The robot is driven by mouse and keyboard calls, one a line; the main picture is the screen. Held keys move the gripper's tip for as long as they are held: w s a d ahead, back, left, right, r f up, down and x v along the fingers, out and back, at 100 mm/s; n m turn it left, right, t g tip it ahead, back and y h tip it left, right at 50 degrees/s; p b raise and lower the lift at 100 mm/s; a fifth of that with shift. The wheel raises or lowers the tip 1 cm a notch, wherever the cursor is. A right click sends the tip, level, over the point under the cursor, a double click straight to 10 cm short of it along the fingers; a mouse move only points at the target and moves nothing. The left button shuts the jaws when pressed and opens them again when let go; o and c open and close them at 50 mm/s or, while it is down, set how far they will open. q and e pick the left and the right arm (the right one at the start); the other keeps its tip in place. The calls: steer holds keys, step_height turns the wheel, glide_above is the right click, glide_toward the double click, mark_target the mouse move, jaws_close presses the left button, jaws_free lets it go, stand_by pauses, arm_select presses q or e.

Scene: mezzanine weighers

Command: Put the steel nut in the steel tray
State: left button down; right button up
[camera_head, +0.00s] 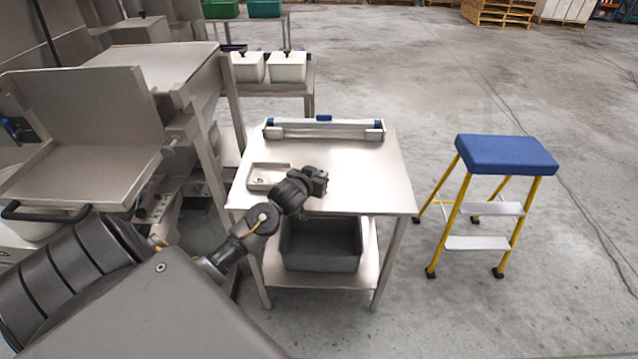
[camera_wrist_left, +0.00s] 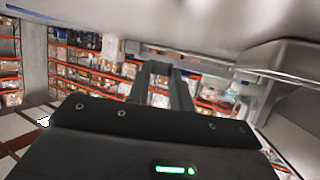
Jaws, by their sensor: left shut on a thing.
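The steel tray (camera_head: 285,167) is a shallow metal tray at the left of the steel table in the head view. Small shiny things (camera_head: 258,181) lie in it, too small to name. My left gripper (camera_head: 321,181) is just right of the tray, over the table's front part. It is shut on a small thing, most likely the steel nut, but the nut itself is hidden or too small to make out. In the left wrist view the two dark fingers (camera_wrist_left: 163,70) point away below a pale metal surface. My right gripper is out of view.
The steel table (camera_head: 362,185) has a long bar fixture (camera_head: 325,130) at its back and a grey bin (camera_head: 320,245) on its lower shelf. A blue-topped step stool (camera_head: 505,155) stands to the right. A steel machine (camera_head: 80,120) stands close on the left. The table's right part is clear.

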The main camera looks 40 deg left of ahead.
arm_select(q)
steer(key=shift+w+a+f, duration=0.2)
steer(key=shift+w+f, duration=0.1)
steer(key=shift+f, duration=0.05)
steer(key=shift+w+f, duration=0.1)
steer(key=shift+f, duration=1.55)
steer(key=shift+f, duration=0.2)
steer(key=c, duration=1.2)
jaws_free()
steer(key=shift+c, duration=0.2)
steer(key=shift+r, duration=0.15)
